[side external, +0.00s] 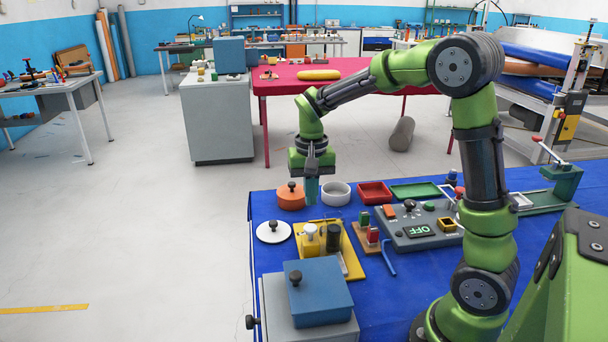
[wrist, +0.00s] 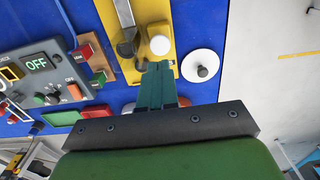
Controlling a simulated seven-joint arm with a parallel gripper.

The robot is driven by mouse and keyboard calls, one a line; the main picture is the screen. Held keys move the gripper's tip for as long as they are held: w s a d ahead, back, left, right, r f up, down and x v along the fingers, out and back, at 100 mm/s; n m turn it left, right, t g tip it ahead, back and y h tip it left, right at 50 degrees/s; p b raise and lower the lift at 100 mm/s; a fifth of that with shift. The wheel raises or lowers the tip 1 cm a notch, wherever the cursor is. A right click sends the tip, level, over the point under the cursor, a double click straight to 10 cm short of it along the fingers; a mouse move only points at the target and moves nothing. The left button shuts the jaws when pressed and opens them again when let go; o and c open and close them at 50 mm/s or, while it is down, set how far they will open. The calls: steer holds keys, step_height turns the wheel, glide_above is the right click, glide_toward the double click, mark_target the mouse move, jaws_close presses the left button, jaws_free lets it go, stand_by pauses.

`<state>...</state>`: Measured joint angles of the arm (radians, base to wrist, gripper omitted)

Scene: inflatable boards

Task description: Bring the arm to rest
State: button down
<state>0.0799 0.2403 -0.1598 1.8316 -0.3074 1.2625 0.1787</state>
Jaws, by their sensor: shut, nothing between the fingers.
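My gripper (side external: 312,190) hangs from the green arm above the far left part of the blue table, pointing down. Its teal fingers are together with nothing between them. They also show closed in the wrist view (wrist: 159,68). In the side view the fingers appear just right of the orange lidded pot (side external: 291,199) and left of the white ring-shaped dish (side external: 336,194). The fingers appear above the table; the exact height is hard to tell.
Below are a white round lid (side external: 273,231), a yellow fixture (side external: 352,262), a grey control panel (side external: 416,232) reading OFF, a red tray (side external: 375,193) and a blue-lidded box (side external: 318,293). The blue table (side external: 400,290) has bare cloth near its front. Open floor lies left.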

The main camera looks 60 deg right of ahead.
steer(key=shift+a+f, duration=0.1)
steer(key=shift+f, duration=0.15)
steer(key=s+a+r+n+t+y, duration=0.1)
steer(key=s+a+r+n+t, duration=0.1)
steer(key=s, duration=0.5)
steer(key=s+a+r+n+t+y, duration=0.1)
steer(key=s+a+r+n+t, duration=0.2)
steer(key=s+a+r+t, duration=0.2)
steer(key=s+a+r, duration=0.2)
steer(key=a, duration=0.2)
steer(key=shift+a+r, duration=0.15)
steer(key=shift+a, duration=0.1)
